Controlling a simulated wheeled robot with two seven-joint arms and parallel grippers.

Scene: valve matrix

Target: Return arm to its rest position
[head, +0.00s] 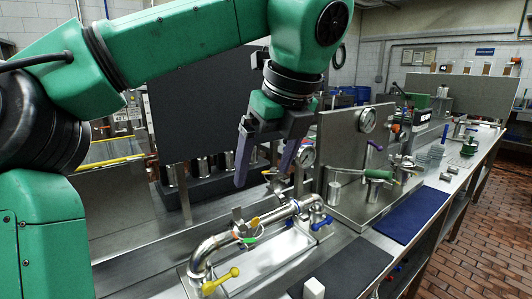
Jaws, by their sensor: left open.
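My left arm (170,45) is green and comes in from the left, reaching across the upper part of the head view. Its left gripper (262,168) hangs down with its two fingers apart and nothing between them. It is above and behind a steel pipe assembly (222,238), and I see no contact with it. The pipe carries a yellow handle (222,281) at the front and a blue valve handle (321,222) at the right. My right gripper is not in view.
A dark blue mat (412,216), a dark mat (345,270) and a small white block (313,289) lie on the bench. Brick floor (478,240) is open at right.

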